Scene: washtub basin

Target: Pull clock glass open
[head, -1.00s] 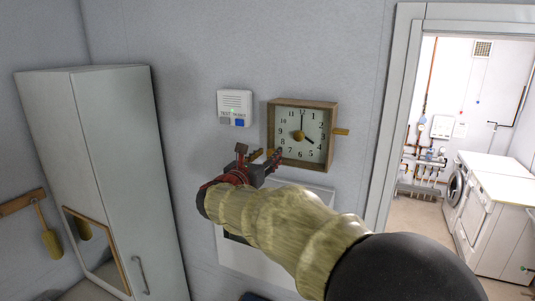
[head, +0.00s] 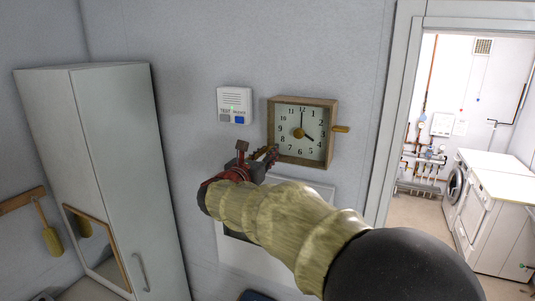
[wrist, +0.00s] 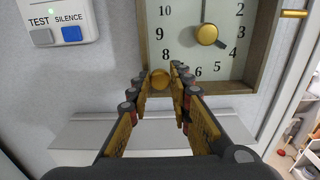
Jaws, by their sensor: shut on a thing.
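The square wooden wall clock (head: 334,135) has a white face and a brass centre knob, and also shows in the wrist view (wrist: 252,70). A round brass knob (wrist: 159,79) is at the lower left of its face. My gripper (wrist: 160,76) has its fingertips on either side of this knob and is shut on it. In the head view my gripper (head: 270,154) is at the clock's lower left corner, and the arm hides the knob there. I cannot make out the glass or whether it stands away from the face.
A white alarm box (head: 235,105) with TEST and SILENCE buttons is on the wall left of the clock. A brass peg (head: 341,129) sticks out of the clock's right side. A tall white cabinet (head: 130,170) stands at left; a doorway opens at right.

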